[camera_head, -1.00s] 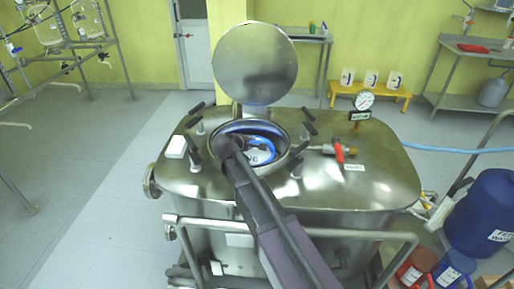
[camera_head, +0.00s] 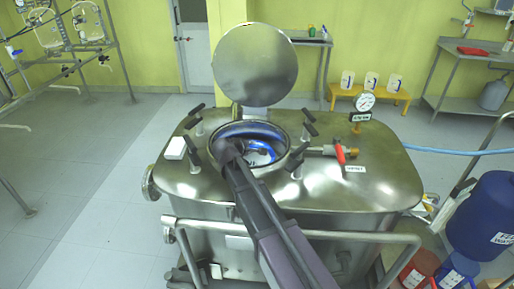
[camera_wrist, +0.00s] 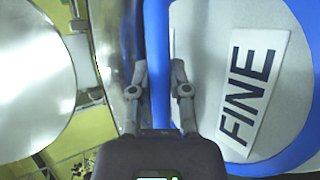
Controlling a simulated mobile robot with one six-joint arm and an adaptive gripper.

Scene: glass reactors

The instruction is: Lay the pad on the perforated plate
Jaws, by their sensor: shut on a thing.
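The pad (camera_wrist: 193,25) is a round white disc with a thick blue rim and a white label reading FINE. In the wrist view my gripper (camera_wrist: 158,78) is shut on its blue rim, one finger on each side. In the head view the pad (camera_head: 261,158) is inside the round open mouth of the steel vessel (camera_head: 375,186), partly hidden by my gripper (camera_head: 240,150) and arm. The perforated plate cannot be seen in either view.
The round lid (camera_head: 255,65) stands open behind the mouth. Black-handled clamps (camera_head: 309,128) surround the mouth. A red-handled valve (camera_head: 339,153) and a gauge (camera_head: 364,102) stand on the vessel's right side. A rail (camera_head: 340,236) runs along its front.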

